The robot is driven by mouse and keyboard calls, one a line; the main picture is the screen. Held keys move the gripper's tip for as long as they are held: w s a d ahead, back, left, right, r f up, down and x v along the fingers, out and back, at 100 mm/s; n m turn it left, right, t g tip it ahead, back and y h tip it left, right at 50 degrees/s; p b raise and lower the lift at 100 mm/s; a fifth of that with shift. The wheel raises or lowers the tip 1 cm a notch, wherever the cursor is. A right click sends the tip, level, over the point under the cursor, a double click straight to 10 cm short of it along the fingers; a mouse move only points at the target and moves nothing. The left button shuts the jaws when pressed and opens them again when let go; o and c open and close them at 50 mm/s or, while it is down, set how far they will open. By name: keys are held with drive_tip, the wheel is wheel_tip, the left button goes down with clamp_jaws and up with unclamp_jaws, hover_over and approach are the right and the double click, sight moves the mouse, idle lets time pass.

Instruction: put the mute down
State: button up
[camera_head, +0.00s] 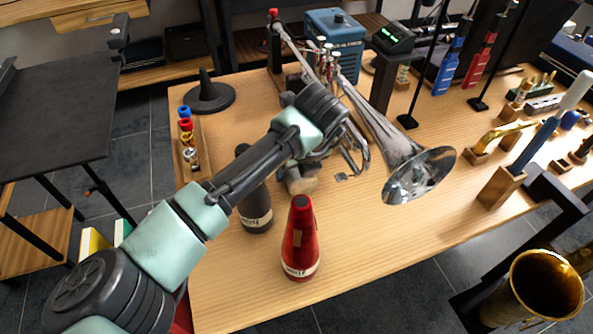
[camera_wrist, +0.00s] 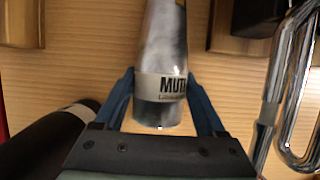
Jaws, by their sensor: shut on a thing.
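A silver-grey cone-shaped mute (camera_wrist: 163,45) with a white label reading "MUT…" is in the wrist view. My gripper (camera_wrist: 159,80) is shut on it near its labelled wide end, one blue finger on each side. The narrow end runs out of the top of that view. In the head view my arm covers most of the gripper and the held mute. I cannot tell whether the mute touches the table (camera_head: 235,290).
A dark mute (camera_head: 256,208) and a red mute (camera_head: 301,240) stand upright near the table's front edge. A silver trumpet (camera_head: 420,177) is right of my gripper. A black cone stand (camera_head: 208,97) is behind left. Bare wood lies right of the red mute.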

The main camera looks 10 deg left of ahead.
drive_tip(key=shift+f, duration=0.2)
drive_tip(key=o, duration=1.6)
drive_tip(key=shift+c, duration=0.2)
